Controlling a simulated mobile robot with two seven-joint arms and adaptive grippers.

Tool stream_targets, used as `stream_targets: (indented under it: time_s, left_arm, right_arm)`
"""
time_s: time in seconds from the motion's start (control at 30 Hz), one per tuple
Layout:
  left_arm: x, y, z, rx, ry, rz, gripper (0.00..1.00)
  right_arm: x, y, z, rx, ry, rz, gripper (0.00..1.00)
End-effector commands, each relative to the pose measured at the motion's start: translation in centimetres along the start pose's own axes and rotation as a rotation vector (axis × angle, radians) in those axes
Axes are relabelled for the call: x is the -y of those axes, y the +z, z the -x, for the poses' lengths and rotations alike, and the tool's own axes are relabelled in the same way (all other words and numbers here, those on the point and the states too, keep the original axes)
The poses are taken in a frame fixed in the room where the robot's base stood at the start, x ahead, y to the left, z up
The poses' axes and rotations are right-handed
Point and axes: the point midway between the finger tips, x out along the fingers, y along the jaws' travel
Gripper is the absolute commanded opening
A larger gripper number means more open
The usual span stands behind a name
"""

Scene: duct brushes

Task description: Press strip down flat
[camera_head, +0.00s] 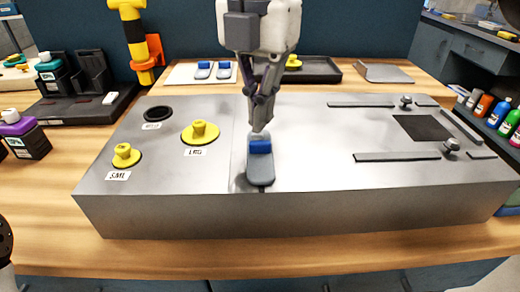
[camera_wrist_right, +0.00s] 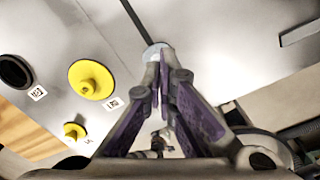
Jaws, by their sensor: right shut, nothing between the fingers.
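A grey strip (camera_head: 261,172) with a blue block (camera_head: 260,147) across it lies on top of the metal duct box (camera_head: 310,205), right of a seam in the lid. Its near end is rounded, and a shadow shows beside it. My right gripper (camera_head: 259,128) points down at the strip's far end, just behind the blue block, fingers together and empty. In the right wrist view the closed fingertips (camera_wrist_right: 160,62) meet a pale rounded end (camera_wrist_right: 155,51); whether they touch it I cannot tell.
Yellow plugs (camera_head: 200,132) (camera_head: 125,155) and an open black-rimmed hole (camera_head: 158,114) are left of the strip. Dark bars (camera_head: 397,156) and a dark square opening (camera_head: 422,128) are at right. A white board (camera_head: 200,74) with two similar blue-topped pieces lies behind.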

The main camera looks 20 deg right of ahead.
Motion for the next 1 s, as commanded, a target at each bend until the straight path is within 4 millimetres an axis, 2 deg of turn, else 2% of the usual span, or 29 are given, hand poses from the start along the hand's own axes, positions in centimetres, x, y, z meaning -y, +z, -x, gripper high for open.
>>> stream_targets:
  time_s: [0.47,1.0]
  left_arm:
    - [0.0,0.0,0.0,-0.001,0.000,0.000,0.47]
    - [0.0,-0.2,0.4,-0.011,0.000,0.000,0.47]
  right_arm:
    - [0.0,0.0,0.0,0.000,0.000,0.000,0.00]
    - [0.0,0.0,-1.1,0.001,0.001,-0.001,0.00]
